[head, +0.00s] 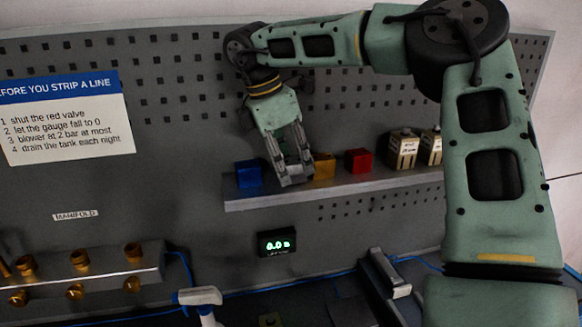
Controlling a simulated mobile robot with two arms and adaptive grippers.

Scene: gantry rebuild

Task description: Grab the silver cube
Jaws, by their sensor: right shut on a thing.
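My right gripper (291,172) reaches down to the shelf (375,183) on the pegboard wall, between a blue cube (248,174) on its left and a yellow cube (324,168) on its right. Its fingers are shut on a grey thing that looks like the silver cube, mostly hidden by the fingers. The fingertips are low, at the shelf top, so I cannot tell whether the cube is lifted clear of it. My left gripper is not in view.
A red cube (358,161) and two pale labelled boxes, one of them nearer (403,149), stand further right on the shelf. Below hangs a small green-lit display (277,242). A manifold with brass fittings (80,275) is at the lower left, under a printed sign (65,118).

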